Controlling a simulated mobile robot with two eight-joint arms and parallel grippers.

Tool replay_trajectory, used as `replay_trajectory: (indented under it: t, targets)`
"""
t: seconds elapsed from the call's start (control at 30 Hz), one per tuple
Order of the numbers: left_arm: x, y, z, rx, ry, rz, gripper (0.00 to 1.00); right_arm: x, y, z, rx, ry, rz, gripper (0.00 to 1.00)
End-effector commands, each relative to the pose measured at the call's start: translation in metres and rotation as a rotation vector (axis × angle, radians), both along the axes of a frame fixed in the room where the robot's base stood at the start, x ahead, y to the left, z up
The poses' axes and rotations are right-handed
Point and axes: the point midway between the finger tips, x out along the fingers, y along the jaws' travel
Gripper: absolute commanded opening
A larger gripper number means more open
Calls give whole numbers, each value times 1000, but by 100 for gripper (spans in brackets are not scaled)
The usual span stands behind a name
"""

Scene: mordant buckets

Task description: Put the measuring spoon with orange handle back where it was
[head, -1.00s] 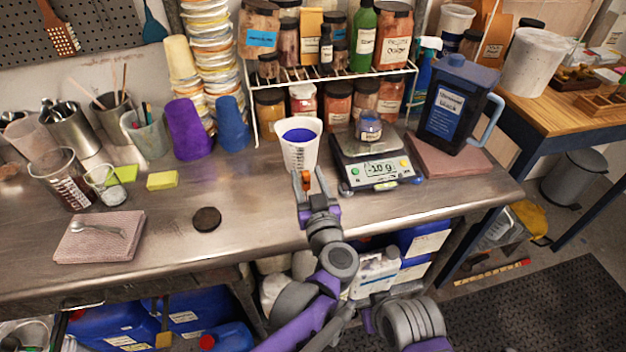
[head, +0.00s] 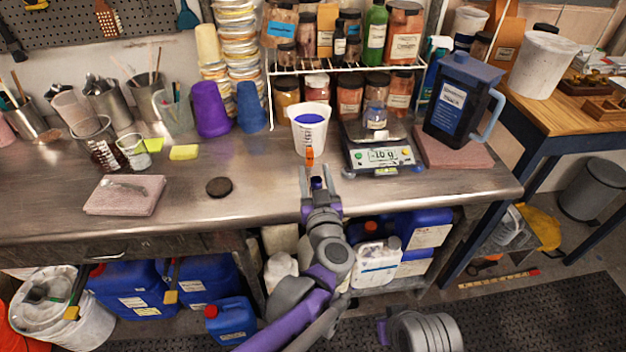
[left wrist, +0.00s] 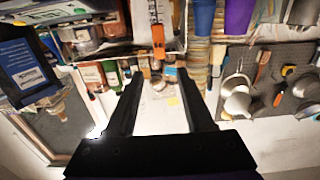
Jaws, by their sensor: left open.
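The orange handle (head: 309,156) of the measuring spoon shows upright in front of the lower part of a white beaker (head: 309,128) with blue contents. Its bowl is not clear to see. My left gripper (head: 318,173) is open and empty, just on the near side of the handle and apart from it. In the left wrist view the orange handle (left wrist: 158,38) shows beyond the open fingers (left wrist: 163,88), against the beaker. My right gripper is not in view.
A scale (head: 379,157) with a small jar stands right of the beaker. A folded pink cloth (head: 100,200) with a metal spoon lies at the left. A dark disc (head: 219,187) lies between. The steel counter's (head: 250,215) front is mostly clear.

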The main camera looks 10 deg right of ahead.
Motion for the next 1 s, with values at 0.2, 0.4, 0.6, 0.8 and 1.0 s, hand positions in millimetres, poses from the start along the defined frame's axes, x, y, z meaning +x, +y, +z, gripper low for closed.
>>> replay_trajectory:
  t: [0.2, 0.4, 0.6, 0.8, 1.0]
  targets:
    - [0, 1, 0, 0, 0, 0, 53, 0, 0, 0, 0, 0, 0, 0]
    - [-3, 13, 15, -9, -19, -80, 53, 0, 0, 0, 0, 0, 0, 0]
    - [-48, 50, 14, -2, 115, -346, 53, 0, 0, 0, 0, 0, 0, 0]
    - [-147, 128, -72, 20, 599, -373, 53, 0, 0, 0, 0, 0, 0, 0]
    - [-244, 211, -140, 1, 994, -139, 53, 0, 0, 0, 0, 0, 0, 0]
